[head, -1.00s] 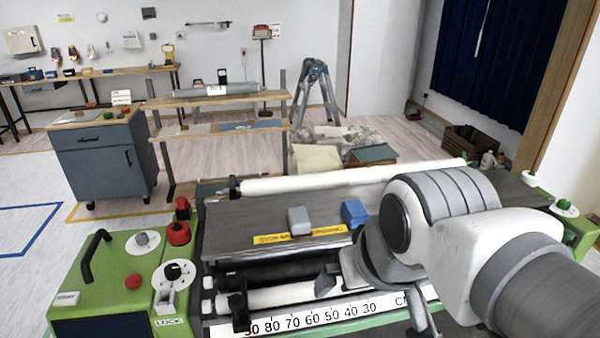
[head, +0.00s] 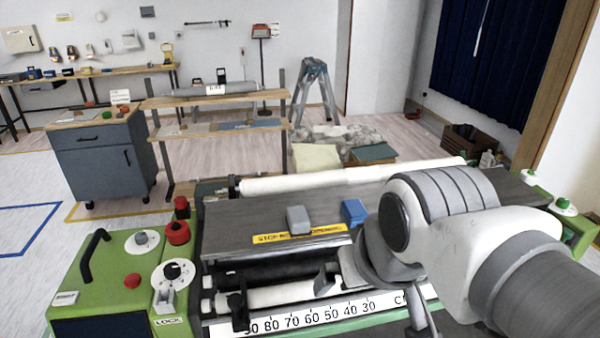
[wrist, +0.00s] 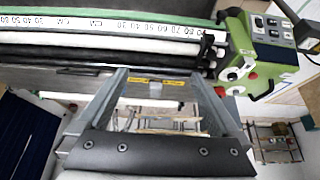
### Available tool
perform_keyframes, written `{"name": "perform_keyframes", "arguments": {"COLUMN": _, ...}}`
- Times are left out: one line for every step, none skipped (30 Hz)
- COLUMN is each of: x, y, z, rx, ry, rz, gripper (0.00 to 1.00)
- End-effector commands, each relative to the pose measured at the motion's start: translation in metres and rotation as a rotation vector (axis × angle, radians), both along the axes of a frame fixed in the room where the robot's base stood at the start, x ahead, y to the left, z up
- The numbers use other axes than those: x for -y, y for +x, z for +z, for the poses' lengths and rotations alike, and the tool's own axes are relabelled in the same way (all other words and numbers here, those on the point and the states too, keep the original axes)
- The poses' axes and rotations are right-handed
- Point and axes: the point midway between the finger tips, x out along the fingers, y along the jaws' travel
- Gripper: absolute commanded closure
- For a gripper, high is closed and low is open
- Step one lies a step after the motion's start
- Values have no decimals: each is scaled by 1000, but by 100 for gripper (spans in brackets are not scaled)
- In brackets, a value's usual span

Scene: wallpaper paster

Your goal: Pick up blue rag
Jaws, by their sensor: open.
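A small blue folded piece (head: 354,212), which looks like the blue rag, lies on the dark top plate of the pasting machine, near its front edge. A grey block (head: 299,220) lies left of it and also shows in the wrist view (wrist: 155,88). I cannot make out the blue piece in the wrist view. My gripper (head: 374,300) is in front of and below the plate edge, over the white roller and scale. In the wrist view its fingers (wrist: 156,78) are spread apart with nothing between them. My arm covers the plate to the right of the blue piece.
The green machine housing (head: 125,285) with knobs stands at the left, another green end (head: 575,215) at the right. A white roller (head: 340,180) runs behind the plate. A yellow label (head: 300,234) marks the plate's front. A stepladder (head: 315,92) stands behind.

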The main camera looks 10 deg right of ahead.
Motion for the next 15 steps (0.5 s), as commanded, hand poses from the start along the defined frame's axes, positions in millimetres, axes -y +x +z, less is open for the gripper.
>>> {"name": "perform_keyframes", "arguments": {"x": 0, "y": 0, "z": 0, "rx": 0, "ry": 0, "rz": 0, "gripper": 0}}
{"name": "perform_keyframes", "arguments": {"x": 0, "y": 0, "z": 0, "rx": 0, "ry": 0, "rz": 0, "gripper": 0}}
{"name": "perform_keyframes", "arguments": {"x": 0, "y": 0, "z": 0, "rx": 0, "ry": 0, "rz": 0, "gripper": 0}}
{"name": "perform_keyframes", "arguments": {"x": 0, "y": 0, "z": 0, "rx": 0, "ry": 0, "rz": 0, "gripper": 0}}
{"name": "perform_keyframes", "arguments": {"x": 0, "y": 0, "z": 0, "rx": 0, "ry": 0, "rz": 0, "gripper": 0}}
{"name": "perform_keyframes", "arguments": {"x": 0, "y": 0, "z": 0, "rx": 0, "ry": 0, "rz": 0, "gripper": 0}}
{"name": "perform_keyframes", "arguments": {"x": 0, "y": 0, "z": 0, "rx": 0, "ry": 0, "rz": 0, "gripper": 0}}
{"name": "perform_keyframes", "arguments": {"x": 0, "y": 1, "z": 0, "rx": 0, "ry": 0, "rz": 1, "gripper": 0}}
{"name": "perform_keyframes", "arguments": {"x": 0, "y": 2, "z": 1, "rx": 1, "ry": -3, "rz": 1, "gripper": 0}}
{"name": "perform_keyframes", "arguments": {"x": 0, "y": 4, "z": 2, "rx": 2, "ry": -5, "rz": 2, "gripper": 0}}
{"name": "perform_keyframes", "arguments": {"x": 1, "y": 7, "z": 4, "rx": 3, "ry": -9, "rz": 3, "gripper": 0}}
{"name": "perform_keyframes", "arguments": {"x": 1, "y": 13, "z": 6, "rx": 4, "ry": -15, "rz": 7, "gripper": 0}}
{"name": "perform_keyframes", "arguments": {"x": 2, "y": 18, "z": 8, "rx": 7, "ry": -21, "rz": 9, "gripper": 0}}
{"name": "perform_keyframes", "arguments": {"x": 2, "y": 24, "z": 10, "rx": 10, "ry": -28, "rz": 12, "gripper": 0}}
{"name": "perform_keyframes", "arguments": {"x": 3, "y": 34, "z": 14, "rx": 14, "ry": -39, "rz": 19, "gripper": 0}}
